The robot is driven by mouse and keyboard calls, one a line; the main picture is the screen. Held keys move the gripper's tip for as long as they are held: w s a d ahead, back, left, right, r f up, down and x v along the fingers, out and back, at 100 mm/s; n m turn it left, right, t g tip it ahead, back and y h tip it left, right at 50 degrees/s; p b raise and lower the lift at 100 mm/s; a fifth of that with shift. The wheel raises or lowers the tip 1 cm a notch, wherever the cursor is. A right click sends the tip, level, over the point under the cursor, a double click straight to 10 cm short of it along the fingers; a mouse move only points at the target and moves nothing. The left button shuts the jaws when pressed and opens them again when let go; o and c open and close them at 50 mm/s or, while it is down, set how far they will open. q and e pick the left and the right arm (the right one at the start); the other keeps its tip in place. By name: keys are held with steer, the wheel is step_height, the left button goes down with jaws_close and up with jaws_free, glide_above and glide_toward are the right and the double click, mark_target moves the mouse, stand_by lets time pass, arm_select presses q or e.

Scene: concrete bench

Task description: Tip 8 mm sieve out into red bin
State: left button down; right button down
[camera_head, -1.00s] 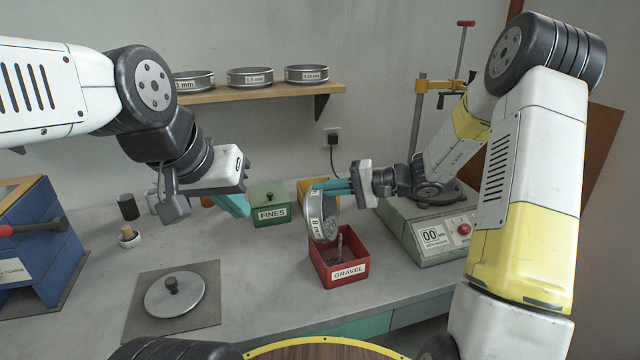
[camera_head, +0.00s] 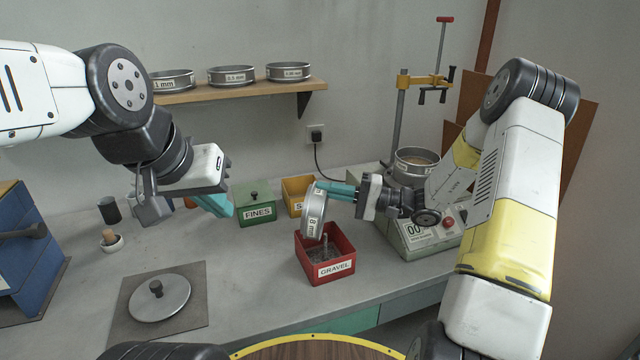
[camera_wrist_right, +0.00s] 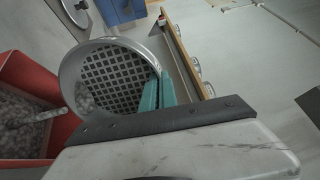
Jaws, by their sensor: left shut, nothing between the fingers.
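The 8 mm sieve (camera_head: 312,211) is a round metal sieve tilted onto its side above the red bin (camera_head: 325,267), which is labelled GRAVEL. My right gripper (camera_head: 328,187) is shut on the sieve's rim and holds it from the right. My left gripper (camera_head: 222,208) is shut and empty, left of the bin near the green box.
A green FINES box (camera_head: 255,205) and a yellow box (camera_head: 297,196) stand behind the red bin. The sieve shaker (camera_head: 425,235) stands at the right. A lid (camera_head: 160,299) lies on a mat at the front left. Several sieves stand on the shelf (camera_head: 240,93).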

steer(key=shift+s+d+f+t+y, duration=0.15)
steer(key=shift+s+d+f+y, duration=0.05)
steer(key=shift+d+y, duration=0.6)
steer(key=shift+s+d+f+t+y, duration=0.15)
steer(key=shift+d+f+t+y, duration=0.1)
steer(key=shift+d+y, duration=0.55)
steer(key=shift+s+d+f+t+y, duration=0.1)
steer(key=shift+s+d+f+y, duration=0.1)
steer(key=shift+d+y, duration=0.6)
steer(key=shift+d, duration=0.25)
steer(key=w+a+r+g+h, duration=0.2)
steer(key=w+a+h, duration=0.1)
steer(key=a+h, duration=0.9)
steer(key=w+a+f+g+h, duration=0.1)
steer(key=a+f+g+h, duration=0.2)
steer(key=a+f+h, duration=0.2)
steer(key=shift+w+a+f+h, duration=0.2)
steer(key=shift+a+h, duration=1.5)
steer(key=shift+h, duration=1.6)
